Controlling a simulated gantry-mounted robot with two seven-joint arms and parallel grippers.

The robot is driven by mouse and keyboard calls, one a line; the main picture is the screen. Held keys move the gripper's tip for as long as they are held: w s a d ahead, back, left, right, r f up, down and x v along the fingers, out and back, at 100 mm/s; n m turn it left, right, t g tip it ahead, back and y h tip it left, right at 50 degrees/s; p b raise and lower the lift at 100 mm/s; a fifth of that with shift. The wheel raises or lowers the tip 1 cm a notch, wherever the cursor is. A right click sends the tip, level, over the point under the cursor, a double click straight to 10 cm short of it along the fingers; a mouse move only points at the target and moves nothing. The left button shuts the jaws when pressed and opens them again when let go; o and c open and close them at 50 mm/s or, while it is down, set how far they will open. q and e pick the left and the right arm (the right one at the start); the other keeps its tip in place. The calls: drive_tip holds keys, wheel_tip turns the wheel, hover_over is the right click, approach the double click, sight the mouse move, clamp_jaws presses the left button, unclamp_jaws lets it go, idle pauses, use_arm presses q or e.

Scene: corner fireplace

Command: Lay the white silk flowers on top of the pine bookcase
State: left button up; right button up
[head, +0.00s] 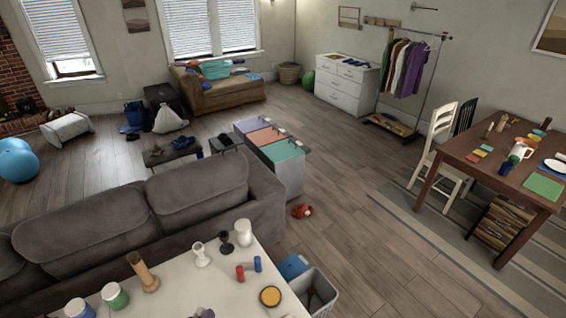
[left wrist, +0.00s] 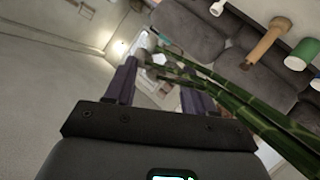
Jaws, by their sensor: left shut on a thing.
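In the left wrist view my left gripper (left wrist: 158,88) shows as two dark fingers, shut on long green jointed stalks (left wrist: 225,98). I take these to be the stems of the white silk flowers; no blossom shows clearly. The stalks slant from the fingertips down to the lower right edge, past the right-hand finger. Pale patches between the fingers are too blurred to tell from the room behind. Neither gripper shows in the head view. I cannot make out a pine bookcase in either view.
A white table (head: 215,285) with several jars and candle holders stands at the front, beside a grey sofa (head: 150,205). A grey bin (head: 318,290) stands at its right. A dining table (head: 490,160) is at the right. The wooden floor between is mostly clear, with a red item (head: 301,211).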

use_arm(q)
drive_tip(key=r+p, duration=0.1)
drive_tip(key=r, duration=0.1)
drive_tip(key=s+r+p, duration=0.1)
drive_tip(key=r+p, duration=0.1)
drive_tip(key=shift+s+r, duration=0.1)
drive_tip(key=shift+r, duration=0.15)
drive_tip(key=shift+d, duration=0.15)
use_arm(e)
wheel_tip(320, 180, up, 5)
use_arm(q)
drive_tip(key=w+d+f+m+g+h+b, duration=0.1)
drive_tip(key=d+f+m+h+b, duration=0.25)
drive_tip(key=d+f+b, duration=0.55)
drive_tip(key=d+f+m+g+h+b, duration=0.1)
drive_tip(key=d+f+m+h+b, duration=0.3)
drive_tip(key=f, duration=0.8)
drive_tip(key=w+d+f+h+b, duration=0.1)
drive_tip(key=w+f+b, duration=0.3)
drive_tip(key=b, duration=0.6)
drive_tip(key=w+d+f+g+b, duration=0.1)
drive_tip(key=w+d+f+b, duration=0.1)
drive_tip(key=w+f+b, duration=0.3)
drive_tip(key=shift+d+f+m+h+b, duration=0.35)
drive_tip(key=shift+f+b, duration=1.35)
drive_tip(key=shift+b, duration=1.25)
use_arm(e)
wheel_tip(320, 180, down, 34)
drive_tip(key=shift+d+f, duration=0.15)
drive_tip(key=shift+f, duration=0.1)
